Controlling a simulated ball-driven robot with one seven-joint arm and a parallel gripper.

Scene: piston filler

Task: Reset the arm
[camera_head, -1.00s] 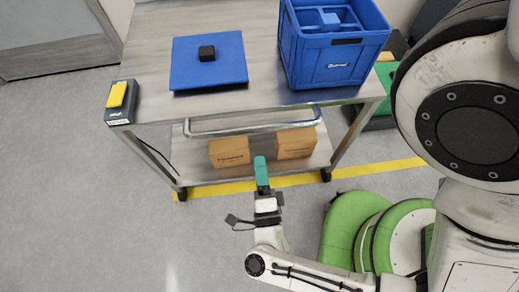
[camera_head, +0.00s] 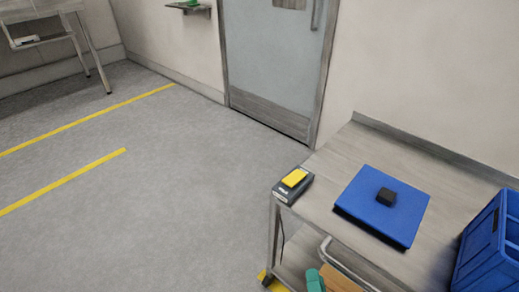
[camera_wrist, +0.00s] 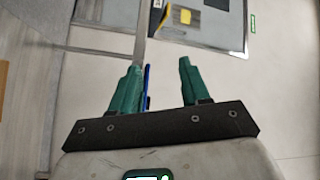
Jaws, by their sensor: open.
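My gripper (camera_wrist: 158,65) shows in the wrist view with its two green fingers spread apart and nothing held between them. In the head view only a teal finger end (camera_head: 315,282) shows at the bottom edge, beside the front of the metal cart (camera_head: 345,160). The rest of my arm is out of that view. A thin blue strip shows behind the left finger in the wrist view; I cannot tell what it is.
On the cart a blue board (camera_head: 362,222) carries a small black block (camera_head: 386,197). A grey device with a yellow top (camera_head: 294,178) sits at the left corner, and a blue crate (camera_head: 485,245) at the right. A cardboard box (camera_head: 338,282) is below. Floor to the left is clear.

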